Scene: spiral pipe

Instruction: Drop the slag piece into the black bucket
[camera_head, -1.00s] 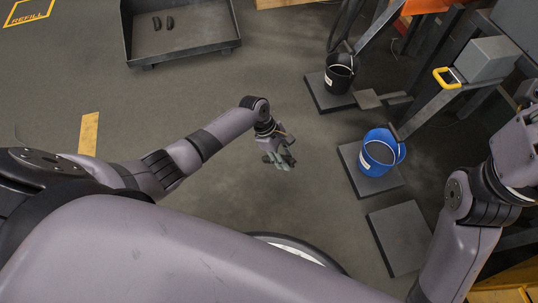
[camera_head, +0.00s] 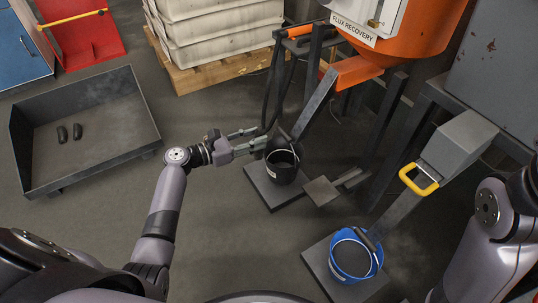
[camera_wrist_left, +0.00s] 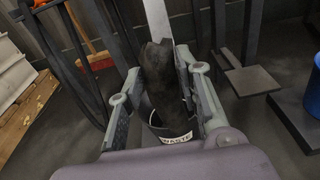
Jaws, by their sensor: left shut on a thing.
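My left gripper (camera_head: 258,139) reaches right toward the black bucket (camera_head: 284,174). Its fingers are shut on a dark, rough, elongated slag piece, which shows between them in the left wrist view (camera_wrist_left: 160,75). In that view the slag piece is in front of the black bucket (camera_wrist_left: 178,127), which bears a WASTE label, and hides part of it. In the head view the gripper is just left of and above the bucket's rim. The bucket stands upright on a dark square plate (camera_head: 262,192). My right arm shows at the right edge, its gripper out of view.
A blue bucket (camera_head: 350,262) stands on another plate at the front right. A low grey tray (camera_head: 100,105) with two dark pieces is at the left. The orange FLUX RECOVERY machine (camera_head: 430,35) and its dark frame stand behind the buckets. Floor left of the buckets is clear.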

